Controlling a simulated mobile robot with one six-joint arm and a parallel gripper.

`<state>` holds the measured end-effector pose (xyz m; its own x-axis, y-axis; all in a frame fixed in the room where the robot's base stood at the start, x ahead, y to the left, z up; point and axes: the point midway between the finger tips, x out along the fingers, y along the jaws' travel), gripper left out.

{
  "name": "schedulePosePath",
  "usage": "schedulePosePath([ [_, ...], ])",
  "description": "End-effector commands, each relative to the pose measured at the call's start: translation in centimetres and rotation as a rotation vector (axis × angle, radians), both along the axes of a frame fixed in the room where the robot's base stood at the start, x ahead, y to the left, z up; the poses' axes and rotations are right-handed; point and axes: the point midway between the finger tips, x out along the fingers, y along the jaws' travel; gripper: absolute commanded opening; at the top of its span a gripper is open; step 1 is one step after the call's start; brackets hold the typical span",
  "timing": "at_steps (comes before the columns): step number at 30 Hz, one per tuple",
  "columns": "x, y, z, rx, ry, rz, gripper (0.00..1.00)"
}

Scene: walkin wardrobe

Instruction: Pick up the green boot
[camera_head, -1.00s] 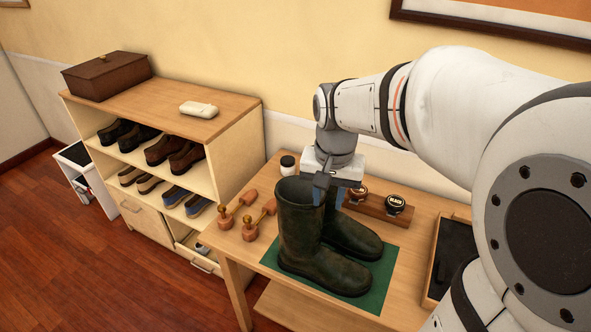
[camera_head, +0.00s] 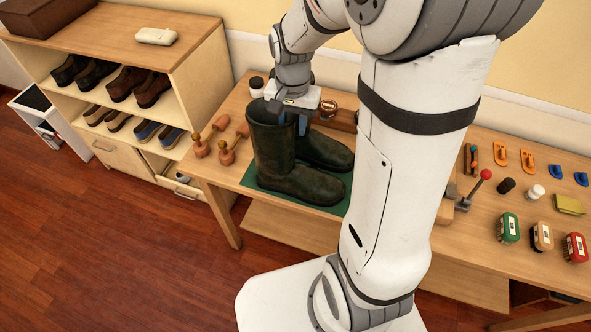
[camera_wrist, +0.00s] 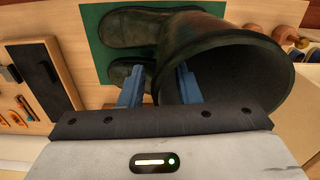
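Two dark green boots stand on a green mat (camera_head: 335,209) on the wooden table. The nearer, left boot (camera_head: 270,150) is upright, its wide opening facing my gripper; it also shows in the wrist view (camera_wrist: 225,45). The other boot (camera_head: 325,152) is just behind and to its right, partly hidden. My gripper (camera_head: 303,124) is at the top of the nearer boot's shaft. In the wrist view its blue fingers (camera_wrist: 158,86) are apart, one inside the opening and one outside, with the shaft wall between them. Whether they touch the wall is unclear.
Brushes (camera_head: 541,236) and small tools are at the right. A shoe shelf (camera_head: 200,85) stands left. My arm hides the table's middle.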

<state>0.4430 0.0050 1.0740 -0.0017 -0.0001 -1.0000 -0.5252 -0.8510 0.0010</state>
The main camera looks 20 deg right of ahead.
Motion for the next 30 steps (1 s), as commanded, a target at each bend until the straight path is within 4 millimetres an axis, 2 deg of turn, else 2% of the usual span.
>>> schedulePosePath([
  [5, 0.02, 0.03, -0.02, 0.000, -0.001, 0.001, 0.30],
  [16, 0.01, 0.05, 0.02, -0.001, -0.001, 0.002, 0.01],
  [30, 0.00, 0.06, 0.03, -0.001, -0.001, 0.003, 0.00],
])
